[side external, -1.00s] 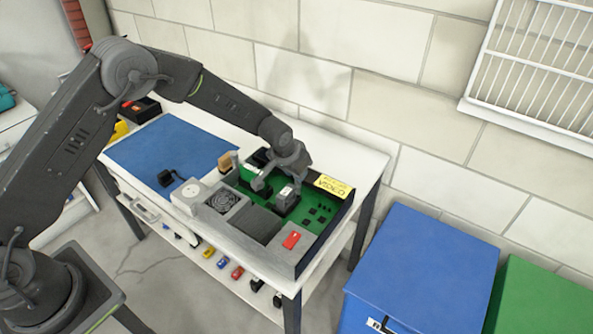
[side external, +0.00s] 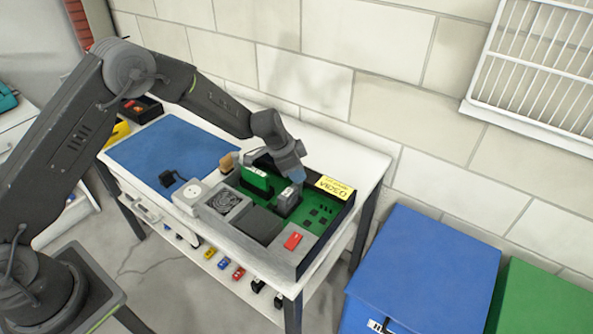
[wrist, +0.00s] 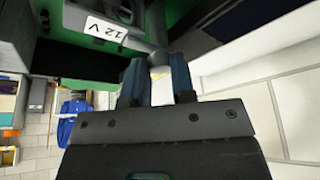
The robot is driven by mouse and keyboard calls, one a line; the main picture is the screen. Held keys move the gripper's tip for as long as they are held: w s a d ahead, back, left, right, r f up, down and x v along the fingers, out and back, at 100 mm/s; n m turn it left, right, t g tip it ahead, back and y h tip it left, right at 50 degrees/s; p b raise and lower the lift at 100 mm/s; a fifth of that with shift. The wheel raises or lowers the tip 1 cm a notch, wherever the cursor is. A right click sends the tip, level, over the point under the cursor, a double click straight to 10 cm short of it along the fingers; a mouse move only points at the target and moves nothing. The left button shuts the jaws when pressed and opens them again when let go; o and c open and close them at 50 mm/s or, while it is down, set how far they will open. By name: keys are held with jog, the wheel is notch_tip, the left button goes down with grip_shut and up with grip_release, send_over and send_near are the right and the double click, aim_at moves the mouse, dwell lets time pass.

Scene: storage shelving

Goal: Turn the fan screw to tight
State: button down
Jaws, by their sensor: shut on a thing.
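The open computer case (side external: 300,262) lies on the white table with a green circuit board (side external: 318,208) inside. A grey block (side external: 288,200) stands upright on the board. My gripper (side external: 298,178) points down just above and behind this block. In the wrist view my gripper's blue-tipped fingers (wrist: 158,78) are shut on a small grey round piece (wrist: 158,60), which looks like the fan screw. Its lower part is hidden, and I cannot tell how tight it is. A grey part with a "12 V" label (wrist: 107,31) is beside the fingers.
A green card (side external: 256,181) stands upright left of the gripper. A blue mat (side external: 170,150) lies left.

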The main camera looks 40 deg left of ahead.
jog(key=shift+m, duration=0.3)
jog(key=c, duration=0.9)
grip_release()
jog(key=shift+c, duration=0.2)
jog(key=shift+r, duration=0.1)
jog(key=v, duration=1.3)
jog(key=shift+a+r, duration=0.2)
jog(key=shift+r, duration=0.15)
